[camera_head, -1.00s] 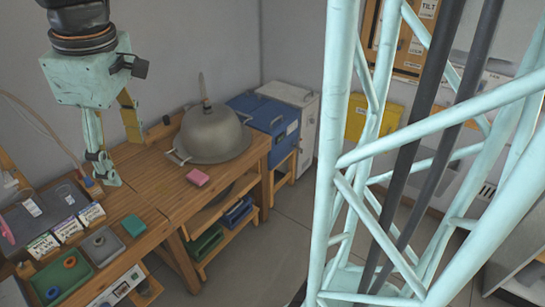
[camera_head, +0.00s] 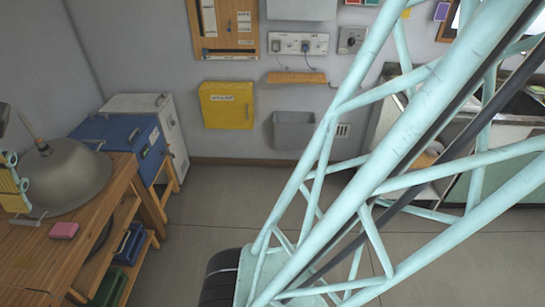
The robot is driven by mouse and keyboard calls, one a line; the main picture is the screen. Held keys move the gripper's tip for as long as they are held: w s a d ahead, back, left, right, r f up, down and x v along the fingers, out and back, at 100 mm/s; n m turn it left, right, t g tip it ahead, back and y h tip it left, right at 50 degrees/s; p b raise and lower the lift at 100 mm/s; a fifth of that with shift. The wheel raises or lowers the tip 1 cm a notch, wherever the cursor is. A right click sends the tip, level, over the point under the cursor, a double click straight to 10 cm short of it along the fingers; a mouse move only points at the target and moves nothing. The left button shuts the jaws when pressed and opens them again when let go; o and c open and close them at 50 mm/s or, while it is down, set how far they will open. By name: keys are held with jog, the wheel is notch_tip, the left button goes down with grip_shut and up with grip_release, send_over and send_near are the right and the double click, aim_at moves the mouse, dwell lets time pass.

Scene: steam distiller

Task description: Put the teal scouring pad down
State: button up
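The teal scouring pad is not in view now. Only part of my gripper (camera_head: 14,188) shows, at the left edge, with one yellow-faced finger in front of the domed grey metal lid. The other finger is cut off, so its opening and anything in it cannot be told. A pink pad (camera_head: 64,230) lies on the wooden table (camera_head: 72,264), below and right of the visible finger and apart from it.
The domed lid (camera_head: 68,182) sits at the table's back. A blue box (camera_head: 128,140) and a white box (camera_head: 166,125) stand behind it. A yellow wall box (camera_head: 226,106) and grey wall bin (camera_head: 293,130) hang over open floor (camera_head: 205,215). My teal lattice frame crosses the right.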

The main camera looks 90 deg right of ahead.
jog(key=s+m, duration=0.2)
jog(key=s, duration=0.6)
jog(key=shift+f, duration=0.4)
jog(key=shift+s, duration=0.1)
jog(key=shift+f+b, duration=0.75)
jog(key=shift+b, duration=0.1)
jog(key=shift+o, duration=0.5)
